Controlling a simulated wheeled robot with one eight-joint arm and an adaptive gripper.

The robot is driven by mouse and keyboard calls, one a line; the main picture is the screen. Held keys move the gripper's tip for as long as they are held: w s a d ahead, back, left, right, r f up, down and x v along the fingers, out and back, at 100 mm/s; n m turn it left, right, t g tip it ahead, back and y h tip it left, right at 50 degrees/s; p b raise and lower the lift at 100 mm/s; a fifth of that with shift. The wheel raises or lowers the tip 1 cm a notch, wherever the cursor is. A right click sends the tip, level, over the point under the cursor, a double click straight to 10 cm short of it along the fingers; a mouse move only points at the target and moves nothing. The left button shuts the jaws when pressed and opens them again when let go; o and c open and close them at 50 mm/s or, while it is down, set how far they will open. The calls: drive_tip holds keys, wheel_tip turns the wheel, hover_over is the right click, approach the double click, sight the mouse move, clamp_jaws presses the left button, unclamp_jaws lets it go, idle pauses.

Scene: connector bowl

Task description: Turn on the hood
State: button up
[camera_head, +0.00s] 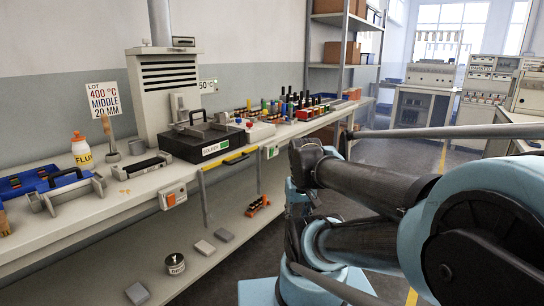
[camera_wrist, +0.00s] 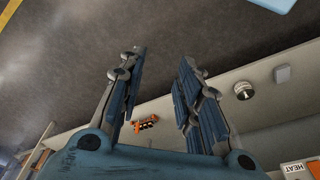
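The likely hood is a pale louvred unit (camera_head: 168,78) with a duct rising from its top, standing on the bench against the wall. No lit sign shows whether it runs. A box with an orange button (camera_head: 172,195) is fixed to the bench's front edge. A box with a green part (camera_head: 270,150) sits farther right on that edge. In the wrist view a panel reading HEAT (camera_wrist: 297,169) is at the lower right; I cannot tell which control serves the hood. My gripper (camera_wrist: 161,56) is open and empty, its fingers apart above the floor and lower shelf.
The bench (camera_head: 115,203) holds a black-topped device (camera_head: 205,140), a flux bottle (camera_head: 81,152), a blue tray (camera_head: 25,180) and several small bottles. The lower shelf (camera_head: 215,262) carries a tin (camera_head: 174,264), an orange item (camera_head: 257,205) and grey blocks.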

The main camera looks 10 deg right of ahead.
drive_tip(key=shift+s+r, duration=0.3)
drive_tip(key=shift+s, duration=0.1)
drive_tip(key=c, duration=0.5)
drive_tip(key=shift+w+a+r+m, duration=0.15)
drive_tip(key=shift+w+r+m, duration=0.05)
drive_tip(key=shift+w+m, duration=0.1)
clamp_jaws()
drive_tip(key=w+r+m+t+y, duration=0.15)
drive_tip(key=w+r+m, duration=0.35)
drive_tip(key=w, duration=0.6)
drive_tip(key=w+r+m+y, duration=0.3)
drive_tip(key=w+m, duration=0.5)
drive_tip(key=w, duration=0.2)
drive_tip(key=w+d+m+t+y, duration=0.1)
drive_tip(key=w+d+m, duration=0.3)
drive_tip(key=w, duration=0.4)
drive_tip(key=w+d+f+m+t+y, duration=0.1)
drive_tip(key=w+d+m, duration=0.3)
drive_tip(key=w, duration=0.4)
drive_tip(key=w+d+m+t+y, duration=0.1)
drive_tip(key=w+d+m, duration=0.3)
drive_tip(key=w, duration=0.4)
drive_tip(key=shift+f+m+t, duration=0.2)
drive_tip(key=shift+m+t, duration=0.15)
drive_tip(key=shift+m, duration=0.45)
